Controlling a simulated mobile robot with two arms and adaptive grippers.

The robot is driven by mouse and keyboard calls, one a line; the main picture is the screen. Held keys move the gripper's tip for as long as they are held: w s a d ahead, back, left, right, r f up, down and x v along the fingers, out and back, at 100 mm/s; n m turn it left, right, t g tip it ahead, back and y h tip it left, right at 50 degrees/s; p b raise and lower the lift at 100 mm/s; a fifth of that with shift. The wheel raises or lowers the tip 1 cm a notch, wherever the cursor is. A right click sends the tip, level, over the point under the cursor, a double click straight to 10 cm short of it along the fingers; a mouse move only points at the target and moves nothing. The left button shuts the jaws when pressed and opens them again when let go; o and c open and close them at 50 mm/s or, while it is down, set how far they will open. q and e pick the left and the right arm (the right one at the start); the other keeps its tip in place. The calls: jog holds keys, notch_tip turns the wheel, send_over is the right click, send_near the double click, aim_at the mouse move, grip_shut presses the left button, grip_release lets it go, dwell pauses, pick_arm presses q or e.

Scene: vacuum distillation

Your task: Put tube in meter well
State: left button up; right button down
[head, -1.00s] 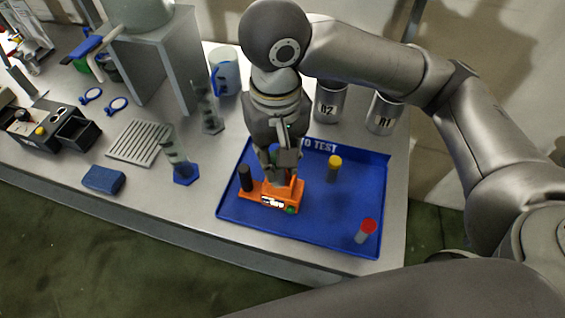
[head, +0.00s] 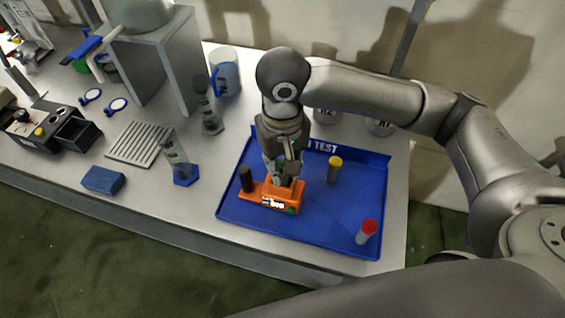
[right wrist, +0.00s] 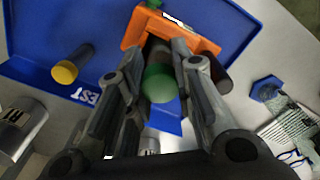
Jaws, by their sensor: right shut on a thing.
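The orange meter (head: 284,198) sits on the blue tray, with a small display on its front and a dark upright cylinder (head: 246,179) at its left end. My right gripper (head: 283,178) points down directly over the meter's body. In the right wrist view it (right wrist: 161,58) is shut on a tube with a green cap (right wrist: 160,83). The tube's far end meets the orange meter (right wrist: 206,45) in that view. How deep it sits in the well is hidden. My left gripper is not in view.
The blue tray (head: 335,230) also holds a yellow-capped tube (head: 334,170) and a red-capped tube (head: 367,231), both right of the meter. A glass cylinder with a blue base (head: 184,175) stands left of the tray. Metal cans stand behind it.

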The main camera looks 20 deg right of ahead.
jog(key=shift+f, duration=0.1)
jog(key=c, duration=1.2)
grip_release()
jog(key=shift+f, duration=0.15)
jog(key=shift+r, duration=0.25)
notch_tip(320, 180, up, 12)
